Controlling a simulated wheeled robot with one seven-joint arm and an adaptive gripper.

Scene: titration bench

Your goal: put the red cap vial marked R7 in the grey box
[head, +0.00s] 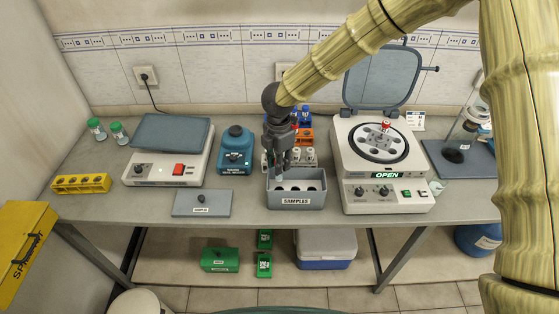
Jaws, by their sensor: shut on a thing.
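The grey box (296,202), labelled SAMPLES, stands open near the bench's front edge, with dark round holes inside. Its grey lid (190,210) with a dark knob lies flat on the bench to the left. My gripper (279,171) points down over the left part of the box. It is shut on a small pale thing, mostly hidden by the fingers; its cap and marking cannot be read. A red cap (385,126) shows in the rotor of the open centrifuge (375,165); no marking can be read on it.
Behind the box, a rack holds blue-capped (306,114) and white-capped vials, partly hidden by my arm. A yellow rack (81,184) is far left.

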